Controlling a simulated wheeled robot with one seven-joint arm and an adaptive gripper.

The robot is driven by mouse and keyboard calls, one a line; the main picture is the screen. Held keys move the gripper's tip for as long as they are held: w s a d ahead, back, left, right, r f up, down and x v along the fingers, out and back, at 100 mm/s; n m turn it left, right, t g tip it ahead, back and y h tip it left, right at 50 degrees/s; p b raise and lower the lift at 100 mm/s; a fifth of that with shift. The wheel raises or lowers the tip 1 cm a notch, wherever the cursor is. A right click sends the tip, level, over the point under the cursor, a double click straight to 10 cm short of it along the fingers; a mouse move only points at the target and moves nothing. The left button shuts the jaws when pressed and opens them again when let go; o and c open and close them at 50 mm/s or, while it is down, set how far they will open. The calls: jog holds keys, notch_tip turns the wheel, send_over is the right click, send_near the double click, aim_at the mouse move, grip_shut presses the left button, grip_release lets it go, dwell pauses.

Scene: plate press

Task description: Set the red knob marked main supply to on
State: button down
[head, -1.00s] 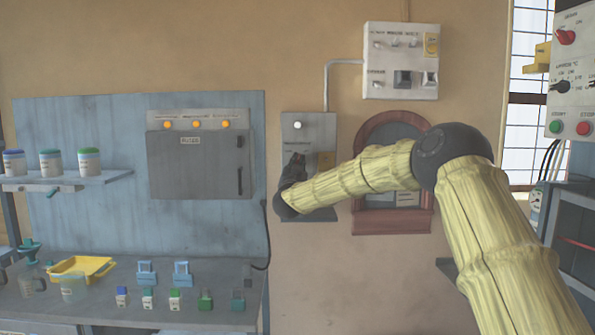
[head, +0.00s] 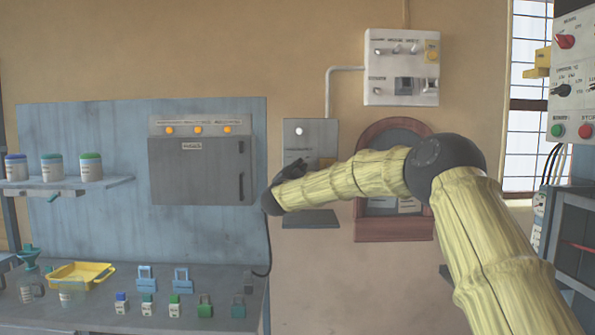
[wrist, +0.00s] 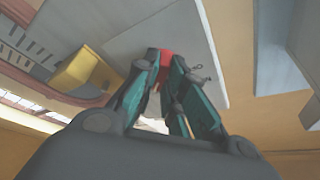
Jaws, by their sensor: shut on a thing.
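The red knob (wrist: 167,56) shows as a small red patch between the fingertips in the wrist view, on the face of a grey panel. My gripper (wrist: 165,64) is shut on it, and the fingers hide most of the knob. In the head view the grey panel (head: 311,133) hangs on the wall with a white round lamp at its top. My gripper (head: 292,172) is at its left middle there, and my arm and gripper hide the knob. The knob's marking and pointer cannot be read.
A yellow block (wrist: 82,70) sits on the panel beside the fingers. A grey cabinet (head: 199,170) is to the left, a red-brown arched frame (head: 393,232) to the right, a white switch box (head: 401,68) above. Another red knob (head: 566,41) is on the far-right panel.

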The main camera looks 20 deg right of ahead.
jog(key=c, duration=1.5)
grip_release()
jog(key=shift+d, duration=0.1)
jog(key=shift+s, duration=0.1)
jog(key=v, duration=1.2)
